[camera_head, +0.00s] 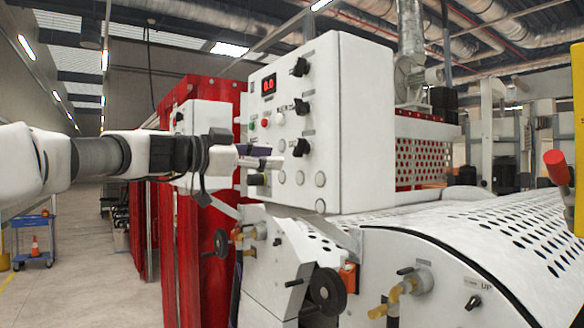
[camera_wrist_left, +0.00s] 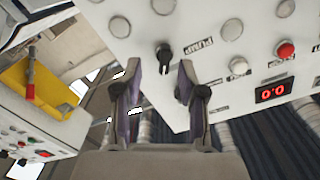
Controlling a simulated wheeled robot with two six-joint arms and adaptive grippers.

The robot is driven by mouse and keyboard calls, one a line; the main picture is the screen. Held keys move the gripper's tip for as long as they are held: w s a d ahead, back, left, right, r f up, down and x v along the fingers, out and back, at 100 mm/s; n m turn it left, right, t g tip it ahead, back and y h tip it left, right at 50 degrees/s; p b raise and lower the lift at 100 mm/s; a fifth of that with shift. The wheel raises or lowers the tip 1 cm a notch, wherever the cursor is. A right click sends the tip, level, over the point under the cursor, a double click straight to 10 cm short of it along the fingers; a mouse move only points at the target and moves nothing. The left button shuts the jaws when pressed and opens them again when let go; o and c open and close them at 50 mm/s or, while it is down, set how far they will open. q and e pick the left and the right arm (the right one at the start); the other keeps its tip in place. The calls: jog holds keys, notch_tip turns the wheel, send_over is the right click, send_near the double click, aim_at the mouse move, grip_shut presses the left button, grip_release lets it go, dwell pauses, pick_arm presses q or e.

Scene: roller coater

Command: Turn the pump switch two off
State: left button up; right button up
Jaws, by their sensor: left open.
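The white control box (camera_head: 345,120) carries black rotary switches on its front face: an upper one (camera_head: 300,67), a middle one (camera_head: 301,107) and a lower one (camera_head: 301,147). My left gripper (camera_head: 272,163) is just left of the lower switch in the head view. In the left wrist view my left gripper (camera_wrist_left: 158,78) is open and empty. A black switch (camera_wrist_left: 163,57) beside a PUMP label shows between its fingertips, apart from both. I cannot read the switch's number or tell the remaining depth to it. My right gripper is not in view.
A red display (camera_head: 268,84) reads 0.0, with a red button (camera_head: 264,123) and a white button below it. Several grey round buttons sit low on the panel. A black handwheel (camera_head: 326,290) and a perforated white cover (camera_head: 500,235) lie below. A red curtain (camera_head: 200,245) hangs at left.

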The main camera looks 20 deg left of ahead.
aim_at(296, 146)
pick_arm(q)
notch_tip(296, 146, up, 3)
jog(key=s, duration=0.2)
jog(key=p+x, duration=0.1)
jog(key=x, duration=0.1)
jog(key=p+x, duration=0.2)
jog(key=x, duration=0.1)
jog(key=p+x, duration=0.1)
jog(key=x, duration=0.1)
jog(key=shift+w+a+f, duration=0.1)
jog(key=shift+w+a, duration=0.1)
jog(key=shift+w, duration=0.4)
jog(key=shift+w+d+p, duration=0.15)
jog(key=shift+d+p, duration=0.15)
jog(key=shift+s, duration=0.2)
jog(key=shift+s+a, duration=0.15)
jog(key=shift+s, duration=0.1)
jog(key=shift+w, duration=0.2)
grip_shut()
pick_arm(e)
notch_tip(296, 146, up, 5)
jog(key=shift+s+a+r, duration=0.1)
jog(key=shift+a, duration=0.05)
